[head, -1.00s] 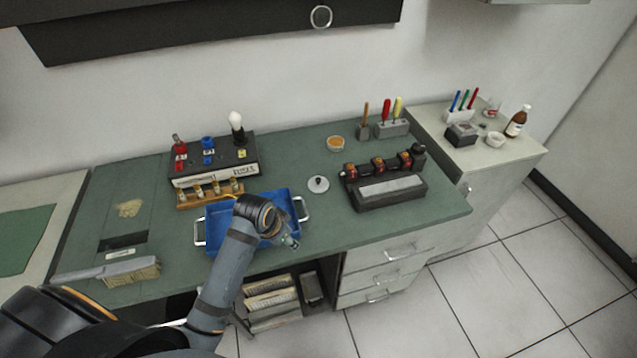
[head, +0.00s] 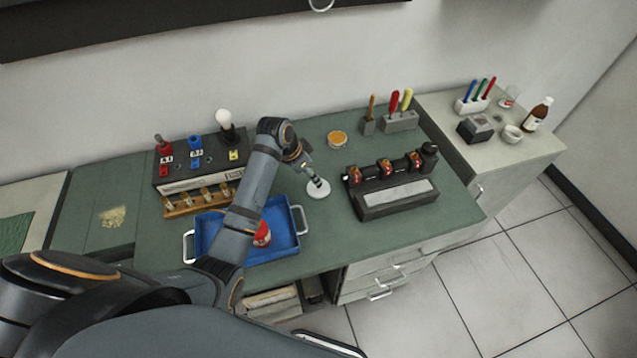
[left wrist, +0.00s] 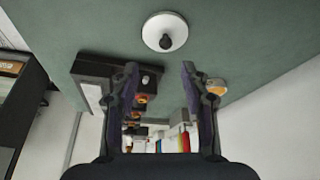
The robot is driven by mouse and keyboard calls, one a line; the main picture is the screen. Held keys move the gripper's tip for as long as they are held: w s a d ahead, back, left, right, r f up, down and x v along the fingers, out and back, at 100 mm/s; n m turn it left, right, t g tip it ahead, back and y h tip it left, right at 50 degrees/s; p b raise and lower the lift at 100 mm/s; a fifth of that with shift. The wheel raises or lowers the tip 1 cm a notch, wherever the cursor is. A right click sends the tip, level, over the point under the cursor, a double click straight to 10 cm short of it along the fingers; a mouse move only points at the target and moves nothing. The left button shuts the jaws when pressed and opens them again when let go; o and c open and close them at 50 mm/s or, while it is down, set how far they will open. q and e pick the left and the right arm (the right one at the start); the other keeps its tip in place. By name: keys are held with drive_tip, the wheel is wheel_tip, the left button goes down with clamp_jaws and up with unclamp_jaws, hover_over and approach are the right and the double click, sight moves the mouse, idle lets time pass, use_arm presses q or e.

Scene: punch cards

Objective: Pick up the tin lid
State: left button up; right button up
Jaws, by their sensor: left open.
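The tin lid (head: 318,190) is a small white disc with a dark knob, lying on the green bench top between the blue tray and the black device. It also shows whole near the top of the left wrist view (left wrist: 165,32). My left gripper (head: 318,184) is right over the lid in the head view and partly covers it. In the left wrist view the two fingers (left wrist: 160,75) are apart with nothing between them, and the lid lies beyond their tips. My right gripper is not in view.
The blue tray (head: 287,247) with a red object (head: 262,234) sits under my left arm. A black device with red parts (head: 395,197) stands close right of the lid. An orange-topped round dish (head: 337,138) lies behind. The bench between them is clear.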

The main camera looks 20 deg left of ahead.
sight(315, 190)
use_arm(q)
drive_tip(key=x, duration=0.2)
drive_tip(key=shift+w+d+f, duration=0.1)
drive_tip(key=shift+f, duration=0.25)
drive_tip(key=shift+w+f+p, duration=0.35)
drive_tip(key=shift+f+p, duration=0.05)
drive_tip(key=shift+f, duration=0.2)
drive_tip(key=shift+w+f+p, duration=0.4)
drive_tip(key=shift+f, duration=0.25)
drive_tip(key=shift+x, duration=1.85)
drive_tip(key=shift+s+r, duration=0.1)
drive_tip(key=c, duration=0.5)
clamp_jaws()
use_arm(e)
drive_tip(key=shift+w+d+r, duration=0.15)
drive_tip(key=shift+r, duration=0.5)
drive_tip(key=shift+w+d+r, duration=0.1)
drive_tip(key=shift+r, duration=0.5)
